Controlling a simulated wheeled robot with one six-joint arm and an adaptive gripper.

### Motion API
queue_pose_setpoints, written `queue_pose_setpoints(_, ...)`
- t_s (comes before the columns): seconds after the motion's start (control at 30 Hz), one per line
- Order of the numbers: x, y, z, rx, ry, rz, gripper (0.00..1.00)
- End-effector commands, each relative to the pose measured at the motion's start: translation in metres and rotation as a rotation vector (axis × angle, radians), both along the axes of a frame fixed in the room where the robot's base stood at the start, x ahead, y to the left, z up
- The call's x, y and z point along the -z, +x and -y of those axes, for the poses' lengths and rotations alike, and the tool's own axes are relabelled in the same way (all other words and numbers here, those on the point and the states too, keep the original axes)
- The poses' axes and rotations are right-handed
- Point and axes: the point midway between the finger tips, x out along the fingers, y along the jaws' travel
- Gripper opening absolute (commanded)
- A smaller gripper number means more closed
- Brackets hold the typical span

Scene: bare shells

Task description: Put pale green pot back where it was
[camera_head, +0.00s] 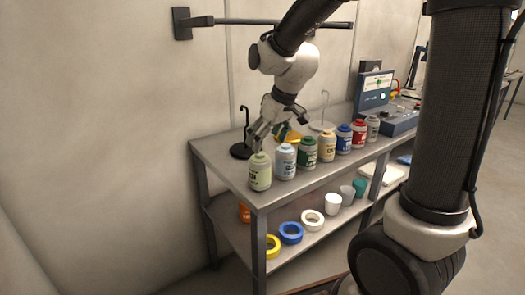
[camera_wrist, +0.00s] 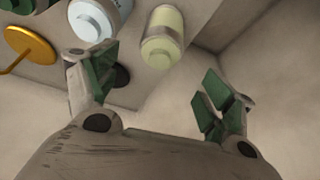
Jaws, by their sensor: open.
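The pale green pot (camera_head: 260,172) stands upright on the bench top near its front left corner, at the near end of a row of pots. In the wrist view the pale green pot (camera_wrist: 162,40) lies beyond the fingertips, near the top. My gripper (camera_head: 277,128) is above the bench, behind the near end of the row. In the wrist view my gripper (camera_wrist: 160,85) is open with nothing between its green-padded fingers. The pot is apart from the fingers.
A light blue pot (camera_head: 285,161) stands right beside it, then a dark green pot (camera_head: 307,153) and several more. A black stand (camera_head: 240,150) is behind the row, close to my gripper. The lower shelf holds tape rolls (camera_head: 290,233) and cups. A wall rail (camera_head: 270,23) is above.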

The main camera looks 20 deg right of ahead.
Motion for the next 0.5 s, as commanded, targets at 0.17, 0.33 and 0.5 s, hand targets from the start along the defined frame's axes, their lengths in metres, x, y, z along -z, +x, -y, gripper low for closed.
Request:
queue_pose_setpoints(0.17,-0.009,-0.003,0.002,0.001,0.000,0.000,0.83)
queue_pose_setpoints(0.33,-0.025,-0.025,0.021,0.046,0.003,0.002,0.83)
queue_pose_setpoints(0.5,-0.056,-0.100,0.073,0.190,0.006,-0.002,0.83)
